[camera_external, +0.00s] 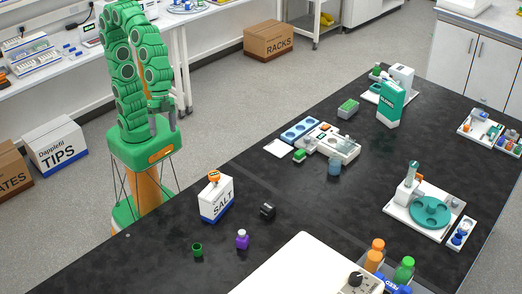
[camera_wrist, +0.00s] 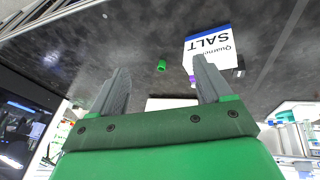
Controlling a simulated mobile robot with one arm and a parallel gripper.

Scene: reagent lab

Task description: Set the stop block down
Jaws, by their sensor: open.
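A small black block (camera_external: 267,211), which looks like the stop block, sits on the black bench to the right of the SALT box (camera_external: 216,201). A small dark shape beside the SALT box (camera_wrist: 207,50) in the wrist view may be the same block; I cannot tell. My gripper (camera_external: 162,120) is raised close to my body at the left, away from the bench items and well apart from the block. In the wrist view my gripper (camera_wrist: 163,85) has its two grey fingers spread wide with nothing between them.
A green cup (camera_external: 197,250) and a purple bottle (camera_external: 242,239) stand near the block. A white device (camera_external: 335,142) and turntable unit (camera_external: 431,211) stand further right. Bare bench lies between.

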